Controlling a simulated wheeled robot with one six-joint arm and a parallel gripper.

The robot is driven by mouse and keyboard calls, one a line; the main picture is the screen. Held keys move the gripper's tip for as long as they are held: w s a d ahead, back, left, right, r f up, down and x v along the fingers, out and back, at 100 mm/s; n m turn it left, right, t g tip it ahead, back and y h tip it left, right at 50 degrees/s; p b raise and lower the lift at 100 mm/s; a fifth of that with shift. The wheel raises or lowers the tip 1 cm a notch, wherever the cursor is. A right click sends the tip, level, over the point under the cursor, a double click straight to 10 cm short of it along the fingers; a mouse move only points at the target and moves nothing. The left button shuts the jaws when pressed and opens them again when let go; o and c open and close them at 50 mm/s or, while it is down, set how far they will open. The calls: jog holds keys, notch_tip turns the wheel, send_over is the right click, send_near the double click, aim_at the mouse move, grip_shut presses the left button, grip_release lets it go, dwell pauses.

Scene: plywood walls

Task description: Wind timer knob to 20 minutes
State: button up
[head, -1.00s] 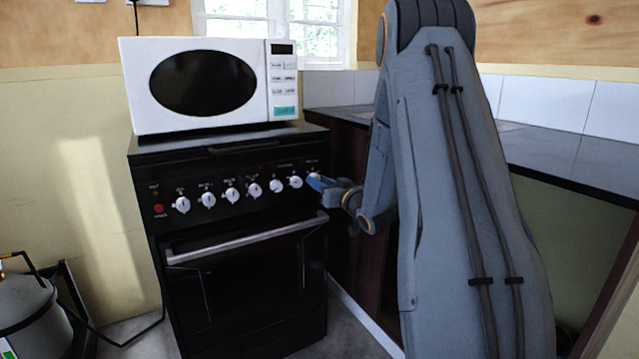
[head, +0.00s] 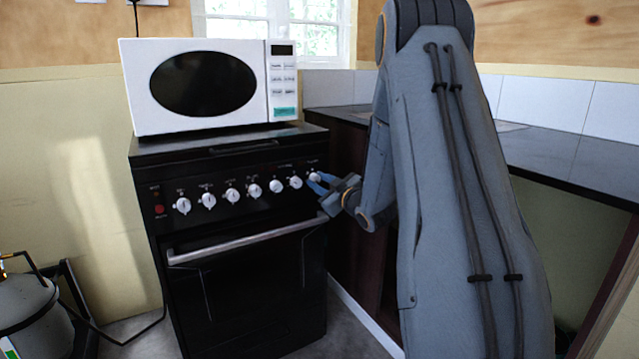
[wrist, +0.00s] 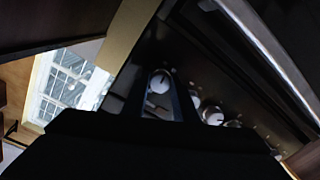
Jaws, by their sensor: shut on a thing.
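The timer knob (head: 315,177) is the white knob at the far right of the row on the black stove front. My gripper (head: 317,183) reaches it from the right, with its blue fingers at the knob and shut on it. In the wrist view the knob (wrist: 160,81) shows between the fingertips, its face partly visible with a dark mark. The minute markings around it are too small and dark to read.
Several more white knobs (head: 254,190) run left along the panel, the nearest close beside my fingers. An oven handle (head: 245,239) juts out below. A white microwave (head: 200,85) stands on the stove (head: 240,150). A dark counter (head: 560,155) lies to the right.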

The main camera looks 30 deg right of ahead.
jog(key=shift+n, duration=0.4)
jog(key=o, duration=1)
jog(key=shift+s+d+r+p, duration=0.15)
jog(key=shift+s+p, duration=0.1)
jog(key=shift+s, duration=1.7)
jog(key=shift+s+d+f+p, duration=0.15)
jog(key=shift+s+p, duration=0.1)
jog(key=shift+s, duration=1.7)
jog(key=shift+r, duration=0.1)
